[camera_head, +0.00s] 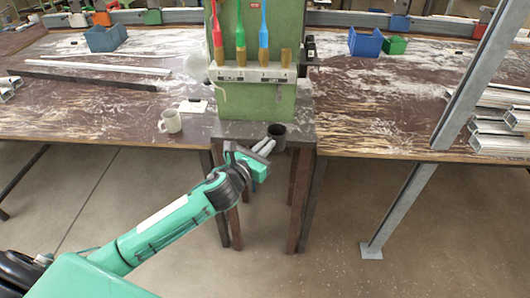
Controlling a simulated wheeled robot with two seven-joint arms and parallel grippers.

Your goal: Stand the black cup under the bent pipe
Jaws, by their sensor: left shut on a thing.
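The black cup (277,134) is upright at the front right of the small dark stand below the green machine. My left gripper (266,147) reaches it from the lower left and is shut on it. I cannot tell whether the cup's base touches the stand or is slightly above it. A thin pale bent piece (220,93) on the left side of the green machine looks like the bent pipe. The cup is to the right of it and nearer to me. My right gripper is not in view.
The green machine (262,100) carries a rack (253,73) of coloured brushes. A white mug (170,121) stands on the left bench by a white card (194,106). Blue bins (106,38) and metal profiles lie further off. A grey metal post (399,207) rises at the right.

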